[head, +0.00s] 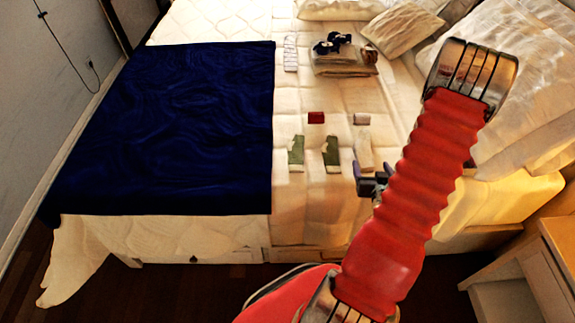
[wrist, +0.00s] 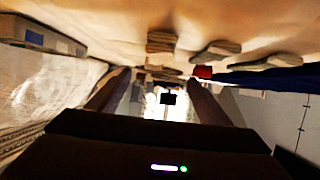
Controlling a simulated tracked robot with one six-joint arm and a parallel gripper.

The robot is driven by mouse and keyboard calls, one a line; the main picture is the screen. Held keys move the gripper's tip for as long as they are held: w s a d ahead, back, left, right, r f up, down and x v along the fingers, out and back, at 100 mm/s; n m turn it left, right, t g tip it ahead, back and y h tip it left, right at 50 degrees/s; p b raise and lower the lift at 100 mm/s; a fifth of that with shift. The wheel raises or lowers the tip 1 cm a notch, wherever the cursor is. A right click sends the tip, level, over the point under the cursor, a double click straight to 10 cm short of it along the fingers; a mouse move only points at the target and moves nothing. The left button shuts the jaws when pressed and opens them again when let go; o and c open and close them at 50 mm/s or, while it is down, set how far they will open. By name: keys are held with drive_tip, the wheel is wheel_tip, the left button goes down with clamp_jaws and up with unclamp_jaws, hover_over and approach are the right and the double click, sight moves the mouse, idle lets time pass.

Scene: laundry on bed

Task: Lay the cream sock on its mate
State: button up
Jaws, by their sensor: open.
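A cream sock (head: 363,153) lies lengthwise on the bed, right of the two green socks, in the head view. In the wrist view, a pale brown sock-like shape (wrist: 160,43) at the top looks layered; I cannot tell whether it is one sock or two. A second cream sock cannot be told apart clearly. My gripper (head: 372,183) is at the near end of the cream sock, partly hidden behind my red arm. In the wrist view its two fingers (wrist: 155,93) are spread apart with nothing held between them.
Two green socks (head: 296,151) (head: 331,152) lie to the left. A small red item (head: 316,117) and a small pale item (head: 361,119) lie farther back. A folded stack (head: 345,65) and a striped strip (head: 290,53) lie beyond. A dark blue blanket (head: 165,125) covers the left side.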

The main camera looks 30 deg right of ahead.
drive_tip(key=w+a+r+n+g+y, duration=0.1)
drive_tip(key=w+a+r+n+y, duration=0.15)
drive_tip(key=w+a+r, duration=0.5)
drive_tip(key=w+a+r+n+g, duration=0.2)
drive_tip(key=w+a+r, duration=0.2)
drive_tip(key=a+r, duration=0.65)
drive_tip(key=s+a+r+n+y, duration=0.1)
drive_tip(key=s+a+r, duration=0.3)
drive_tip(key=a, duration=0.4)
drive_tip(key=s+a+r+g+y, duration=0.1)
drive_tip(key=s+a+r+y, duration=0.1)
drive_tip(key=s+a+r, duration=0.2)
drive_tip(key=s+a+r+n+g+y, duration=0.1)
drive_tip(key=s+a+r+y, duration=0.1)
drive_tip(key=s+a+r, duration=0.3)
drive_tip(key=s+a, duration=0.3)
drive_tip(key=a, duration=0.3)
drive_tip(key=shift+a+n, duration=0.35)
drive_tip(key=shift+a, duration=0.05)
